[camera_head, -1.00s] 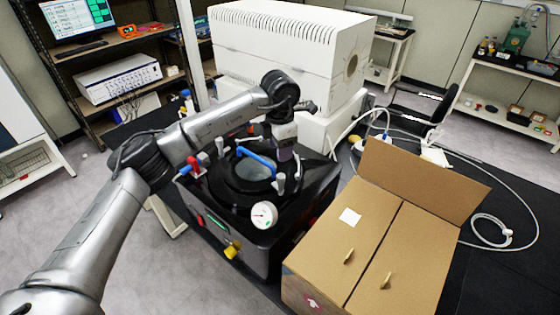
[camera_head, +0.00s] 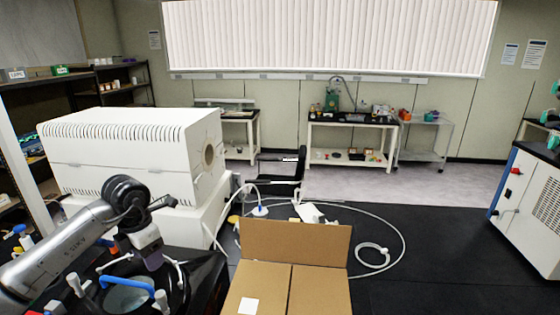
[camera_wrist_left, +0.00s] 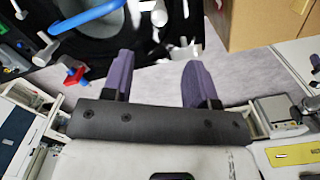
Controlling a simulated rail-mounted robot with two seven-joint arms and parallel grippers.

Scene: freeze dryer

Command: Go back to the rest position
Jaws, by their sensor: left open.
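My left arm comes in from the left in the head view. Its gripper (camera_head: 152,258) hangs just above the black freeze dryer (camera_head: 206,272), near the blue handle (camera_head: 128,281) over the round chamber opening. In the left wrist view the two purple fingers (camera_wrist_left: 160,82) stand apart with nothing between them. The blue handle also shows in that view (camera_wrist_left: 88,17), beyond the fingers at the upper left. My right gripper is in neither view.
A white ribbed machine (camera_head: 130,150) stands behind my left arm. An open-flapped cardboard box (camera_head: 296,242) is right of the freeze dryer. That surface is mostly clear at the right.

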